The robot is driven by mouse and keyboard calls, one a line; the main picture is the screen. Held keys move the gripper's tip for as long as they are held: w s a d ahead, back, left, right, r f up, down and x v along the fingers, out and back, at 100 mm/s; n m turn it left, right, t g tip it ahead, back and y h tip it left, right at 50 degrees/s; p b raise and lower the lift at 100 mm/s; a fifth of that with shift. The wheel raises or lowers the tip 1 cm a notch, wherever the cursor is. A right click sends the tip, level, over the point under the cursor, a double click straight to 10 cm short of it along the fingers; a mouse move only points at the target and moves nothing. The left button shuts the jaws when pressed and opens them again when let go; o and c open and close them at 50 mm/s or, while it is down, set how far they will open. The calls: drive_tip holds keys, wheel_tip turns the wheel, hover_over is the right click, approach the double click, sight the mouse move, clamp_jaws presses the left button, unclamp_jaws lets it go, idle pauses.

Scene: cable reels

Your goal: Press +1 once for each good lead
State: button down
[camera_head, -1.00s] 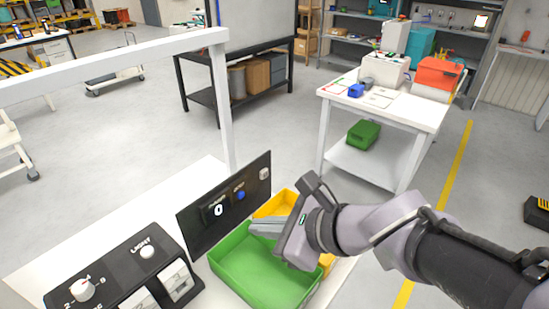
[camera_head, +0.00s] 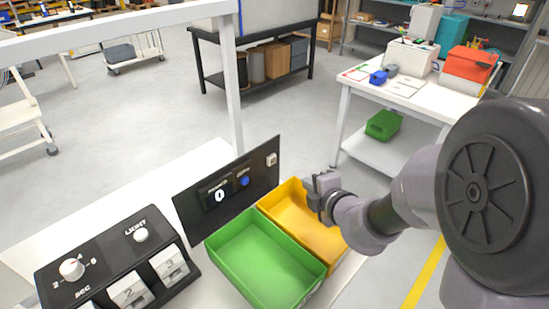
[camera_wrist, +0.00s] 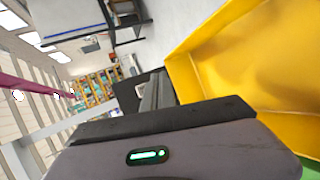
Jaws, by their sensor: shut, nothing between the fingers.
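A black upright panel (camera_head: 226,190) stands at the back of the near white bench. It carries a display (camera_head: 219,196) reading 0, a round blue button (camera_head: 244,181) and a pale square button (camera_head: 271,160). Their small labels are too blurred to read, so I cannot tell which is +1. My gripper (camera_head: 312,184) is over the yellow bin, right of the panel and apart from its buttons. In the wrist view its fingers (camera_wrist: 155,93) are together with nothing held. No leads can be made out.
A green bin (camera_head: 250,236) and a yellow bin (camera_head: 290,215) sit before the panel. A black control box (camera_head: 107,270) with a dial, a LIGHT knob and numbered white parts is at left. A white post (camera_head: 233,90) rises behind the panel. A white table (camera_head: 432,98) stands beyond.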

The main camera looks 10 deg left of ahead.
approach(276, 162)
drive_tip(key=w+f, duration=0.3)
drive_tip(key=shift+w+a+b, duration=0.3)
drive_tip(key=shift+w+a, duration=0.15)
drive_tip(key=shift+a, duration=0.15)
idle(1.7)
drive_tip(key=shift+w+a+p, duration=0.3)
drive_tip(key=shift+p, duration=0.05)
drive_tip(key=shift+w+a, duration=0.25)
drive_tip(key=shift+a, duration=0.1)
idle(0.6)
drive_tip(key=shift+s+d+p, duration=0.1)
drive_tip(key=shift+d+p, duration=0.05)
drive_tip(key=shift+p, duration=0.15)
drive_tip(key=shift+s+d, duration=0.45)
drive_tip(key=shift+d, duration=0.05)
